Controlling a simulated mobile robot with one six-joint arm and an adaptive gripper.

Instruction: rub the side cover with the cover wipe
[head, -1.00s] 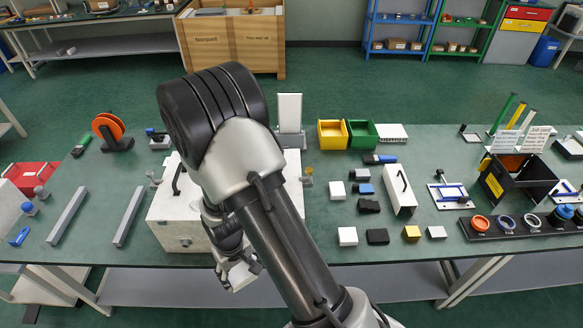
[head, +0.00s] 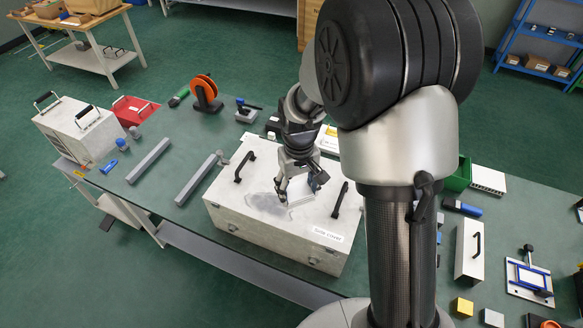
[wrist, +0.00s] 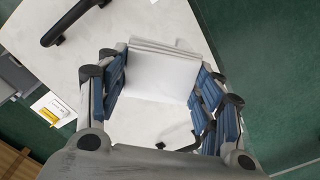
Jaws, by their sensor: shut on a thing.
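The side cover (head: 240,215) is a pale box top with two black handles and a printed label on its front. A grey smudge (head: 268,203) marks its upper face, left of my gripper. My gripper (head: 300,190) is over that face between the handles, pointing down. It is shut on the cover wipe (wrist: 160,72), a white folded pad between the blue-lined fingers in the wrist view. In the head view the wipe shows low between the fingers, partly hidden. It is at or just above the cover; I cannot tell if it touches.
Two grey bars (head: 150,160) lie left of the cover. A white case (head: 75,125) and red bin (head: 133,110) stand farther left. An orange reel (head: 204,88) stands behind. My arm hides much of the table right of the cover.

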